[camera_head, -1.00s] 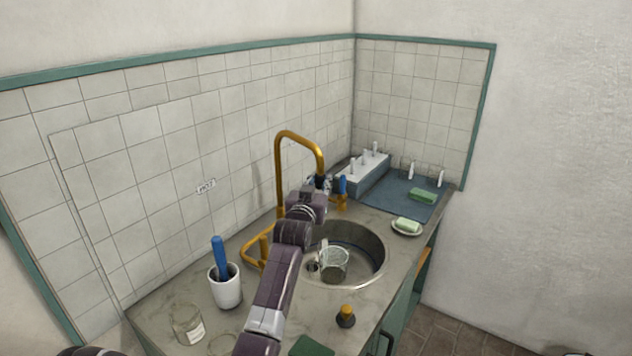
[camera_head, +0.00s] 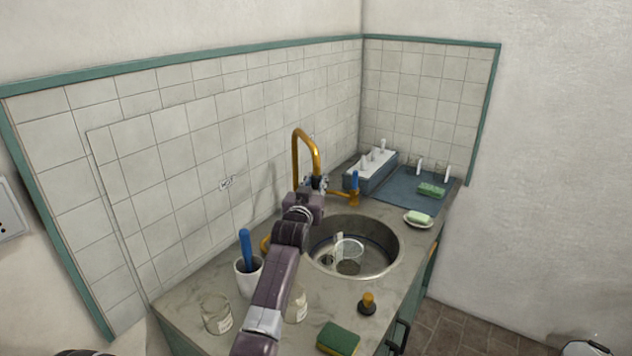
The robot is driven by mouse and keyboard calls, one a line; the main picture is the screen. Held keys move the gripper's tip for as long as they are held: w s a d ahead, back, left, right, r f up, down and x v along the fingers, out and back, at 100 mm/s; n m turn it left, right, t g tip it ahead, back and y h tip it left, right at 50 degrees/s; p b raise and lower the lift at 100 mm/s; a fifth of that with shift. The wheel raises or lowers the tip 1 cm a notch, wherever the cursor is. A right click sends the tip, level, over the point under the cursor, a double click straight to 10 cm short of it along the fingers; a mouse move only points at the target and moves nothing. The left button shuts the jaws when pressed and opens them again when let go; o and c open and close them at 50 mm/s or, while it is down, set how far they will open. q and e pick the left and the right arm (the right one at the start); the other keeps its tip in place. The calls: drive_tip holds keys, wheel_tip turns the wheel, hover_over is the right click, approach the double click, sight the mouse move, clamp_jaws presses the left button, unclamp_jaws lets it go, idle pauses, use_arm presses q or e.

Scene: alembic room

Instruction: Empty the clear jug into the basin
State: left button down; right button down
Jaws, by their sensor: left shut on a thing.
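A clear jug (camera_head: 348,249) sits in the round steel basin (camera_head: 391,249), its glass rim and a pale strip at its side showing. I cannot tell whether it holds anything. The brass spout (camera_head: 296,160) arches over the counter behind the basin. My left gripper (camera_head: 317,184) is shut on the lower free end of the spout, above the basin's back left edge and apart from the jug. Its fingers are small and partly hidden. My right gripper is not in view.
A brass-topped stopper (camera_head: 367,304) and green sponge (camera_head: 339,338) are in front of the basin. A soap dish (camera_head: 418,222) and blue mat (camera_head: 398,190) lie at right.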

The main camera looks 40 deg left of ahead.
use_arm(q)
drive_tip(key=shift+f, duration=0.1)
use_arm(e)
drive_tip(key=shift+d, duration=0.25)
use_arm(q)
drive_tip(key=c, duration=2)
unclamp_jaws()
drive_tip(key=shift+c, duration=0.2)
drive_tip(key=o, duration=0.4)
drive_tip(key=shift+a, duration=0.2)
drive_tip(key=shift+c, duration=0.2)
drive_tip(key=shift+d, duration=0.1)
drive_tip(key=shift+s+d, duration=0.1)
drive_tip(key=shift+s, duration=0.05)
drive_tip(key=v, duration=1.1)
drive_tip(key=shift+s, duration=0.25)
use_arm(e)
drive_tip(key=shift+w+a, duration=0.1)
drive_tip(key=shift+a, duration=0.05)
use_arm(q)
drive_tip(key=shift+f, duration=0.1)
